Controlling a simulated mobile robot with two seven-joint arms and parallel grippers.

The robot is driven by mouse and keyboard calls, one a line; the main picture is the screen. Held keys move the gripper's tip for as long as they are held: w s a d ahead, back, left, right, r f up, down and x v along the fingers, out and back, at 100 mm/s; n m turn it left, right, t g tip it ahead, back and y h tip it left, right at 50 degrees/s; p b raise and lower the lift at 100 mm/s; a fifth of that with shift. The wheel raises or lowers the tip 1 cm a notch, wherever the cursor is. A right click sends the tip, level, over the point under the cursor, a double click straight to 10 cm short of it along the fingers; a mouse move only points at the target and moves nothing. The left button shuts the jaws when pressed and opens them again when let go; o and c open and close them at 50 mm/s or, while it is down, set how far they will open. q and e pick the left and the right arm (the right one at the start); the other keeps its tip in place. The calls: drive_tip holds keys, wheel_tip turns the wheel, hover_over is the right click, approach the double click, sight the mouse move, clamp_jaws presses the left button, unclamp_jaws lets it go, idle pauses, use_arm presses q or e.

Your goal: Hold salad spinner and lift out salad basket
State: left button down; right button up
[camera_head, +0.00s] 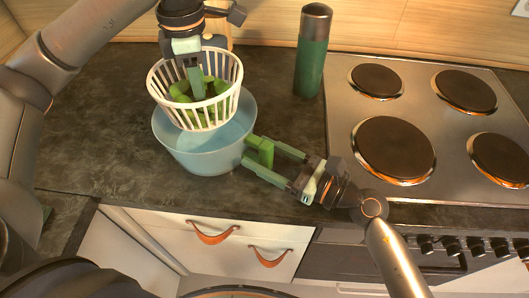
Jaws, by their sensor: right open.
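The salad spinner (195,152) is a pale blue bowl on the dark counter. The salad basket (222,108), white and slatted with green pieces inside, is raised and tilted over the bowl, its lower part overlapping the bowl's opening. My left gripper (195,82) comes from above at the basket's back rim, with a green finger reaching inside; it appears shut on the basket, its other finger hidden. My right gripper (249,150) is open at the bowl's right side, fingertips close to its wall. A green upright piece shows between its fingers; I cannot tell what it belongs to.
A green bottle (312,58) with a brown cap stands behind, right of the basket. A stove (340,110) with several round hotplates fills the right side. A wooden object (218,25) stands behind the basket. The counter (95,115) left of the bowl is clear.

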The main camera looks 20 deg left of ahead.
drive_tip(key=v, duration=1.2)
drive_tip(key=shift+r, duration=0.1)
drive_tip(key=shift+d, duration=0.1)
